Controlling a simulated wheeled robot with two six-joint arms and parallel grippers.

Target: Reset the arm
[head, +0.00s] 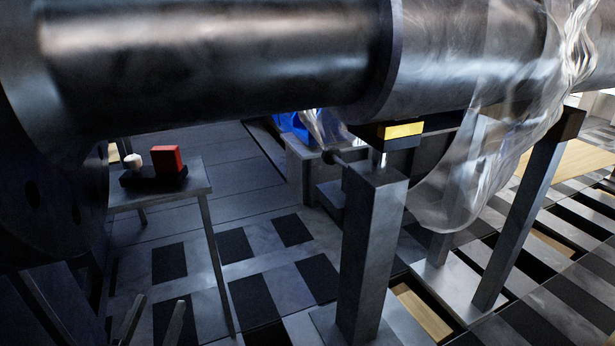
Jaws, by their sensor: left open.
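My left gripper (153,322) shows low at the left edge of the view, with its two fingers apart and nothing seen between them. It is in front of and below the small grey table (199,181), apart from it in the picture. My right gripper is not in view. A red block (167,159) and a small white piece (133,160) sit on a dark tray (150,180) on that table.
A large dark metal cylinder (215,60) spans the top. A grey post (371,240) with a yellow block (400,130) stands below it. Clear plastic sheeting (465,170) hangs at right beside another leg (520,225). The tiled floor (200,230) has dark openings.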

